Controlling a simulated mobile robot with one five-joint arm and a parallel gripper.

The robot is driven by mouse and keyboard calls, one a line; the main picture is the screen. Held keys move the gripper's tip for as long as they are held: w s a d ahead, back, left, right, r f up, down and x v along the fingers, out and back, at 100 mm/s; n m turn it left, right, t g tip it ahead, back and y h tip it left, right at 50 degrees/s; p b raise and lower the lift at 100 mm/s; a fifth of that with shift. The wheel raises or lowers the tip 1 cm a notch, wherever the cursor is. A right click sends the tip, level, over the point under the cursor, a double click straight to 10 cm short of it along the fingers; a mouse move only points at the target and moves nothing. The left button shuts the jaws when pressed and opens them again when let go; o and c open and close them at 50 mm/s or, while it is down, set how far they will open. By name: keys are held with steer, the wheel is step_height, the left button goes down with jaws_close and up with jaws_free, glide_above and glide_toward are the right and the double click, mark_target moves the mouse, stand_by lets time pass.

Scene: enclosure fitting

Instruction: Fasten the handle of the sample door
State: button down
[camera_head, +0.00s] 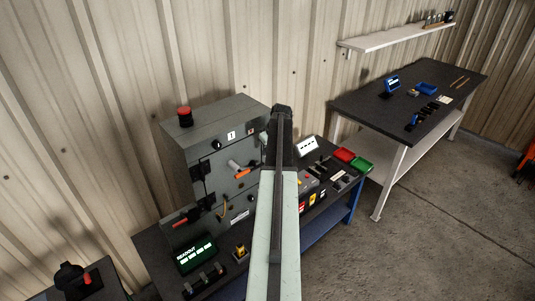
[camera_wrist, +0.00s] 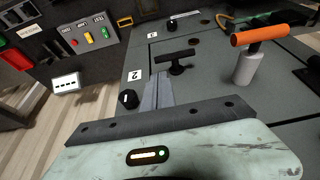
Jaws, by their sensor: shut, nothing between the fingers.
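The grey enclosure (camera_head: 215,125) stands on the dark bench, its front carrying several handles and knobs. In the wrist view, a black T-shaped handle (camera_wrist: 175,58) stands out from the grey panel (camera_wrist: 215,90) near a label reading 2. An orange-gripped handle on a pale cylinder (camera_wrist: 247,66) is to its right; the orange handle (camera_head: 245,172) also shows in the head view. I cannot tell which handle belongs to the sample door. My gripper (camera_wrist: 158,92) is shut and empty, its tips just short of the black handle, with a gap I cannot judge. In the head view my arm hides it.
A round black knob (camera_wrist: 128,98) sits left of my fingers. A red button (camera_head: 184,116) tops the enclosure. A green readout (camera_head: 195,254), a white switch box (camera_head: 307,146) and red and green bins (camera_head: 361,164) are on the bench. Open floor lies to the right.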

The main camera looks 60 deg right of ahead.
steer(key=b+x, duration=0.5)
steer(key=x, duration=0.1)
steer(key=shift+s+f, duration=0.2)
steer(key=shift+f, duration=0.3)
steer(key=shift+w+a, duration=0.1)
steer(key=shift+w, duration=0.05)
